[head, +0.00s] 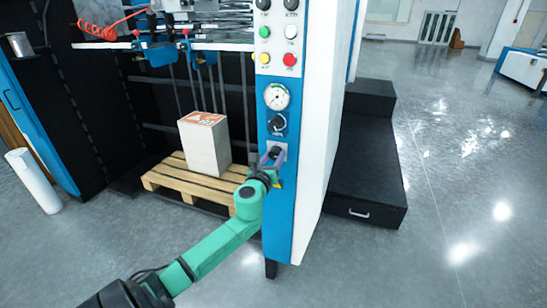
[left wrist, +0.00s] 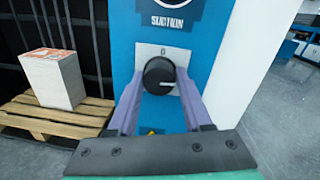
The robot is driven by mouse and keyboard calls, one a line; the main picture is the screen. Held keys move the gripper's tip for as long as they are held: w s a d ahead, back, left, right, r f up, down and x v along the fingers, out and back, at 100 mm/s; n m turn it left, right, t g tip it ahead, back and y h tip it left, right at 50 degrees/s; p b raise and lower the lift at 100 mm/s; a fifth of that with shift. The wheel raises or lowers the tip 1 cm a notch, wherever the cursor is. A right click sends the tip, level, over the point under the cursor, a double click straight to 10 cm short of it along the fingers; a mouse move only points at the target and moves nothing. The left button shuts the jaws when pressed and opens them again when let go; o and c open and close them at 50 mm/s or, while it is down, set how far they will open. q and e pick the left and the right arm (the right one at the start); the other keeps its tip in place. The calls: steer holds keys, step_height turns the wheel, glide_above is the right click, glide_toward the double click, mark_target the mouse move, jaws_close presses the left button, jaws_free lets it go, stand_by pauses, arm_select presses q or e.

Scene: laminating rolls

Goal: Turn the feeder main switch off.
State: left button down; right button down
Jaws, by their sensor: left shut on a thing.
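The feeder main switch (left wrist: 158,74) is a round black knob on a pale square plate (left wrist: 181,54) marked "0" at the top. A white line on the knob lies roughly horizontal, towards the right. The plate sits low on the blue control column (head: 281,205). My left gripper (head: 273,155) is at this plate and covers most of the knob in the head view. In the left wrist view its two purple fingers (left wrist: 158,92) are shut on the knob, one on each side. My right gripper is not in view.
Above the switch are a "SUCTION" knob (head: 278,124), a round gauge (head: 277,97) and several coloured buttons (head: 290,59). A paper stack (head: 204,148) stands on a wooden pallet (head: 165,182) to the left. Black steps (head: 365,180) stand to the right. The floor in front is clear.

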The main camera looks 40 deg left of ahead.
arm_select(q)
steer(key=n+p, duration=0.1)
steer(key=n, duration=0.3)
steer(key=shift+n, duration=0.3)
steer(key=n, duration=0.4)
steer(key=shift+p, duration=0.4)
steer(key=n+h+p, duration=0.1)
steer(key=n, duration=0.3)
steer(key=shift+s+a+n, duration=0.1)
steer(key=shift+n, duration=0.2)
steer(key=shift+n+p, duration=0.5)
steer(key=shift+n, duration=1.2)
steer(key=shift+c, duration=1.7)
jaws_free()
